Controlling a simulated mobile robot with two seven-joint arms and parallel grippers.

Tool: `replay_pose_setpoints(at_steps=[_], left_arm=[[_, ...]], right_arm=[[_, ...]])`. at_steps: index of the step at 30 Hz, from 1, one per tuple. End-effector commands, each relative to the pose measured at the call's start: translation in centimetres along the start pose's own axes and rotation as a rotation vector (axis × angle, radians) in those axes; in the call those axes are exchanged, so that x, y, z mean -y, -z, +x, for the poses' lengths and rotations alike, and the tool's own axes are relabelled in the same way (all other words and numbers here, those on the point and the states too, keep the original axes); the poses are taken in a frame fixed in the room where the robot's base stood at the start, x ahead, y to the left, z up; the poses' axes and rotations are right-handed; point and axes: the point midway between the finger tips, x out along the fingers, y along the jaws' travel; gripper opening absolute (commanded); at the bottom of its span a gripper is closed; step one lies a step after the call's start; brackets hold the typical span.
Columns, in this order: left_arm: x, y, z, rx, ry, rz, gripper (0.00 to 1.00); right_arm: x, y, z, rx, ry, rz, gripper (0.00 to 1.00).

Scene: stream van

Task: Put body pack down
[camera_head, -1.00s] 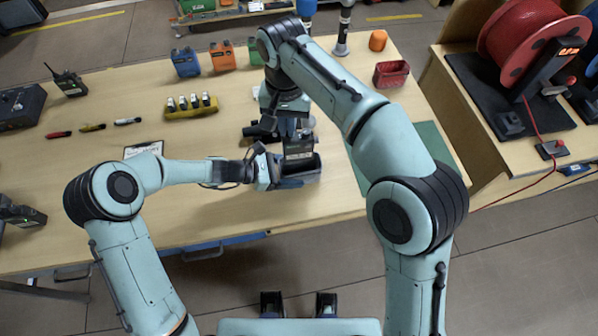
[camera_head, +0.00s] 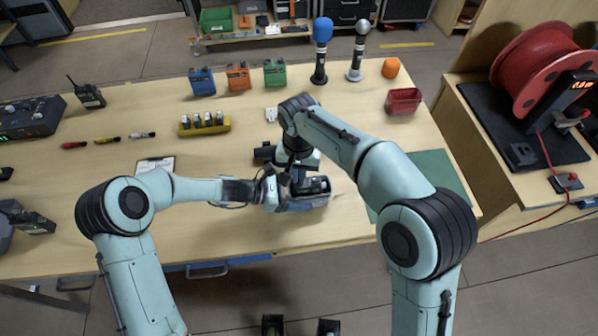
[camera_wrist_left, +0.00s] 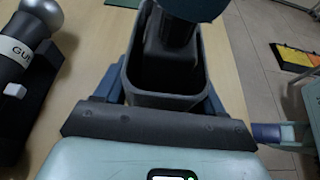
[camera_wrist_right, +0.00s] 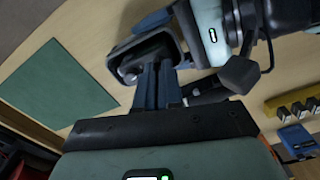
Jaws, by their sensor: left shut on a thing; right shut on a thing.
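The body pack, a dark box, is low in a dark open-topped holder (camera_head: 312,203) and mostly hidden. In the left wrist view the holder's hollow (camera_wrist_left: 163,85) has the pack's dark body (camera_wrist_left: 170,45) inside. My left gripper (camera_head: 274,190) is shut on the holder's side, near the table's front. My right gripper (camera_head: 299,178) comes down from above, shut on the body pack; its fingers (camera_wrist_right: 157,82) reach into the holder in the right wrist view. Whether the pack touches the holder's bottom is hidden.
A microphone with a "GUE" label (camera_wrist_left: 15,60) lies beside the holder. A clipboard (camera_head: 155,164), battery rack (camera_head: 204,123) and red bin (camera_head: 403,101) are on the table. A green mat (camera_head: 440,172) lies to the right.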

Motion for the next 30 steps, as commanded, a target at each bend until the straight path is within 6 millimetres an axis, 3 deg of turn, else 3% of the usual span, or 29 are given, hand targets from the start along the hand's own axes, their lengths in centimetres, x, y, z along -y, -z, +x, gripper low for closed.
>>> replay_pose_setpoints(at_steps=[3,4,6,17,20,30], left_arm=[[0.0,0.0,0.0,0.000,0.000,0.000,0.39],[0.0,0.0,0.0,0.000,0.000,0.000,0.39],[0.0,0.0,0.0,0.000,0.000,0.000,0.39],[0.0,0.0,0.0,0.000,0.000,0.000,0.39],[0.0,0.0,0.0,0.000,0.000,0.001,0.39],[0.0,0.0,0.0,0.000,0.000,0.001,0.39]], right_arm=[[0.0,0.0,0.3,0.000,0.000,0.000,0.00],[0.0,0.0,0.3,0.001,0.000,0.000,0.16],[0.0,0.0,0.3,0.001,0.000,0.000,0.32],[0.0,0.0,-0.3,-0.002,0.002,0.000,0.32],[0.1,0.1,-1.6,-0.003,0.003,0.001,0.32],[0.1,0.1,-8.8,-0.004,0.003,0.001,0.32]])
